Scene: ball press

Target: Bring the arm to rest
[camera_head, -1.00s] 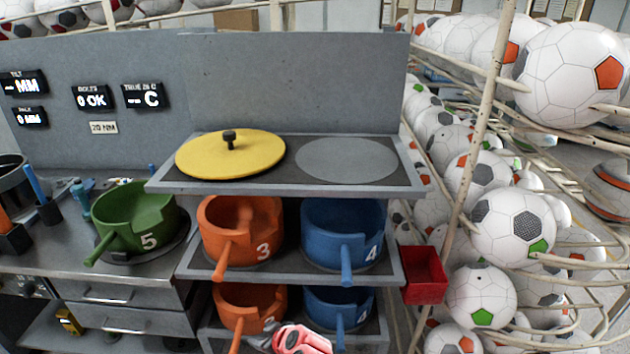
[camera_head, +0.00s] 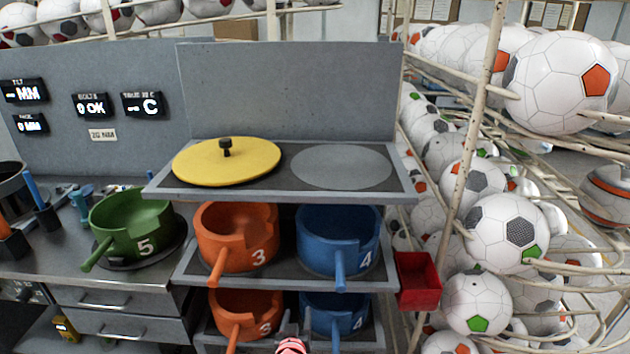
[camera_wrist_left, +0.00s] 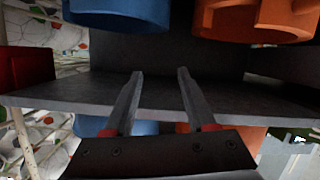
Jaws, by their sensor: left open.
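My left gripper (camera_head: 291,345) barely shows at the bottom edge of the head view, in front of the lower shelf's pots. In the left wrist view its two fingers (camera_wrist_left: 160,74) are apart with nothing between them. They point at a grey shelf (camera_wrist_left: 60,98). A blue pot (camera_wrist_left: 118,12) and an orange pot (camera_wrist_left: 255,18) show at the top of that view, clear of the fingers. More blue and orange pots show partly behind the fingers and the gripper body. My right gripper is not in view.
The rack holds an orange pot (camera_head: 238,240) and a blue pot (camera_head: 338,240), with a yellow lid (camera_head: 227,163) on top. A green pot (camera_head: 135,225) stands on the left bench. A red bin (camera_head: 418,280) and ball racks (camera_head: 495,70) are on the right.

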